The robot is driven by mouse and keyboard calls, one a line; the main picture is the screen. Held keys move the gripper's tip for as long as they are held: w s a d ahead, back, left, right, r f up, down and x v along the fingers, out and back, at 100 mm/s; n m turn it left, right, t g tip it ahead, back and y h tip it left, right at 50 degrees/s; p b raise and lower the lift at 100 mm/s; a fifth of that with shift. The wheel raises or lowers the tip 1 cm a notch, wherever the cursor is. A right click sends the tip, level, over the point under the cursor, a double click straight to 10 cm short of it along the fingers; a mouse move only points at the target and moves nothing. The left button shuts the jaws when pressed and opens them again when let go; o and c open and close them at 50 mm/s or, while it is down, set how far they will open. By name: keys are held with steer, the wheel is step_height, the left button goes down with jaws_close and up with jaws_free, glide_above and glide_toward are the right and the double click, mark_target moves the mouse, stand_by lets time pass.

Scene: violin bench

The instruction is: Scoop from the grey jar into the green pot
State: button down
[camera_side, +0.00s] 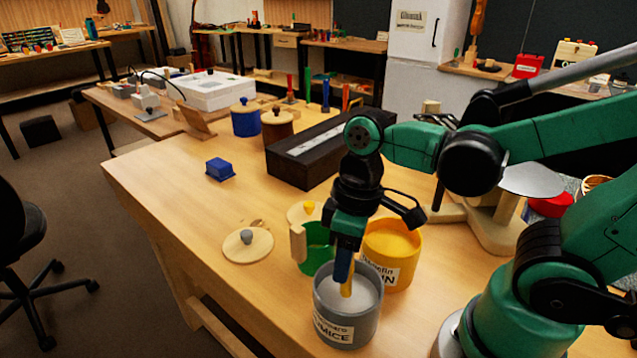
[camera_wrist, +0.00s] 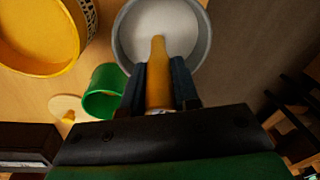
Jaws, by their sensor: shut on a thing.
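The grey jar (camera_side: 347,328), with a label partly reading "UMICE", stands open at the table's front and holds pale powder. It also shows in the wrist view (camera_wrist: 205,38). My gripper (camera_side: 345,270) points down over the jar and is shut on the yellowish-wood handle of a scoop (camera_wrist: 157,72). The handle's lower part (camera_side: 347,287) reaches into the jar mouth; the scoop's far end is not visible. The green pot (camera_side: 318,255) stands open just behind the jar, with a pale wooden piece at its left side. It also shows in the wrist view (camera_wrist: 103,90).
A yellow jar (camera_side: 400,268) of yellow powder stands close to the right of the pot. A wooden lid with grey knob (camera_side: 247,247) lies to the left; another with yellow knob (camera_side: 308,208) lies behind. A dark long box (camera_side: 290,165) stands farther back. The table's left front is clear.

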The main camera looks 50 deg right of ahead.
stand_by(0.3)
step_height(320, 180, up, 14)
steer(key=shift+f, duration=0.15)
stand_by(0.9)
steer(key=w+d+f+t, duration=0.1)
steer(key=w+d+f, duration=0.2)
steer(key=w+d, duration=0.45)
steer(key=shift+w+a+f+n+h, duration=0.15)
steer(key=shift+w+a+f+h, duration=0.2)
steer(key=shift+a+f+h, duration=1.1)
steer(key=shift+w+a+f+n+h, duration=0.25)
steer(key=shift+a+f+h, duration=0.55)
steer(key=shift+h, duration=1.35)
steer(key=shift+w+a+f+n+h, duration=0.1)
steer(key=shift+w+a+f+h, duration=0.3)
steer(key=shift+a+f+h, duration=1.05)
steer(key=shift+d+r+h, duration=0.35)
steer(key=shift+d+r, duration=0.05)
steer(key=shift+d, duration=0.1)
